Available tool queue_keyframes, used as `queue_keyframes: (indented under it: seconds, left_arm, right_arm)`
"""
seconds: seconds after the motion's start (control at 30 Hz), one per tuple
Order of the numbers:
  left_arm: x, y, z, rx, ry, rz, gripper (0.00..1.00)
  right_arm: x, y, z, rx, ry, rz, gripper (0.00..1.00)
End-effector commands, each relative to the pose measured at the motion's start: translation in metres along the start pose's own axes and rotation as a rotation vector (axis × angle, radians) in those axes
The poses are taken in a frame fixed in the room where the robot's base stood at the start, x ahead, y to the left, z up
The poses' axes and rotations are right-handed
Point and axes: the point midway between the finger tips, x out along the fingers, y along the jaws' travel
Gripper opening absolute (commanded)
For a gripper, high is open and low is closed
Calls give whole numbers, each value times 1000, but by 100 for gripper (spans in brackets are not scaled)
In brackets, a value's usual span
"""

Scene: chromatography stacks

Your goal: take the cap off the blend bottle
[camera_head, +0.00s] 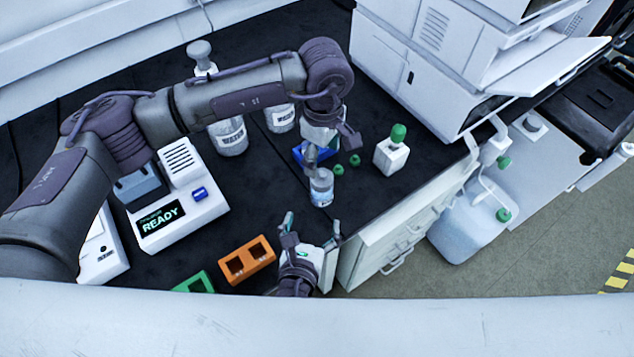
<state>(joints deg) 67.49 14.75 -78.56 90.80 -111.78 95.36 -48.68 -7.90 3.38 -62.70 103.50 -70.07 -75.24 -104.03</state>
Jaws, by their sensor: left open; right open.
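A small clear bottle with a pale label (321,190) stands upright on the black bench; I take it to be the blend bottle, but its label is too small to read. My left gripper (312,165) is open, pointing down right at the bottle's top. It hides the top, so I cannot tell whether a cap is on it or between the fingers. My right gripper (311,228) is open and empty, just in front of the bottle, fingers pointing towards it.
Two small green caps (355,160) lie beside the bottle, near a partly hidden blue holder (299,153). A white, green-capped bottle (392,156) stands right. An orange rack (247,260), a READY device (178,220) and water bottles (230,138) are left. The bench edge is close right.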

Motion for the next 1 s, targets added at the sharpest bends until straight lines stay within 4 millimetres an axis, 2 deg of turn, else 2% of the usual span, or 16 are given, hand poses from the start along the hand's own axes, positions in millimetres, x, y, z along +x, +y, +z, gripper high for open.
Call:
queue_keyframes:
  seconds: [0.4, 0.6, 0.8, 1.0]
  left_arm:
    - [0, 0, 0, -1, -1, 0, 73]
    - [0, 0, 0, 0, -1, 0, 73]
    - [0, 0, 0, 0, -1, 0, 73]
    - [0, 0, 0, 0, -1, 0, 73]
  right_arm:
    - [81, 0, 1, -2, -2, -2, 87]
    - [110, 0, 1, -1, 0, -2, 87]
    - [123, 0, 0, 1, 2, 0, 87]
    - [125, 0, 0, 1, 2, 0, 87]
